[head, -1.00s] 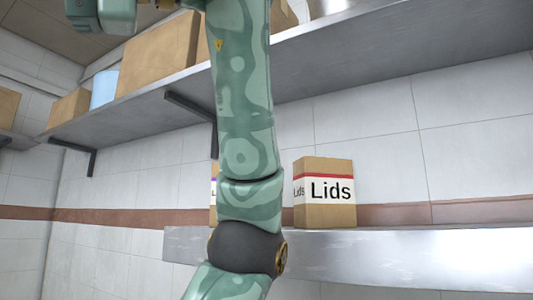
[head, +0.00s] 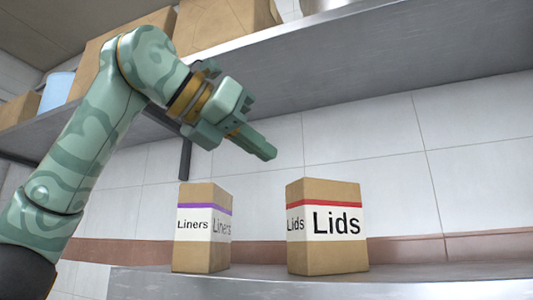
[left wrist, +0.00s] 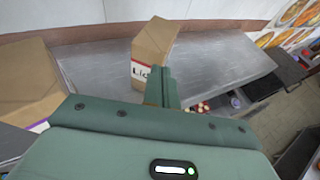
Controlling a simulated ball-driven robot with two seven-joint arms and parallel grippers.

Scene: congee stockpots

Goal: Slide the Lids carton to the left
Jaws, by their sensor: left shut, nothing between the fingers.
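The Lids carton (head: 327,255), a brown box with a red stripe and white label, stands upright on the lower metal shelf in the head view. It also shows in the left wrist view (left wrist: 152,42), beyond my fingers, its label partly hidden by them. My left gripper (head: 268,152) is shut and empty, above and to the left of the Lids carton in the head view, apart from it and pointing down to the right. Its closed fingers also show in the left wrist view (left wrist: 164,88). My right gripper is in no view.
The Liners carton (head: 203,256), with a purple stripe, stands left of the Lids carton with a gap between them. It shows at left in the wrist view (left wrist: 22,85). An upper shelf (head: 400,78) with boxes runs above. The lower shelf (head: 450,277) is bare right of the Lids carton.

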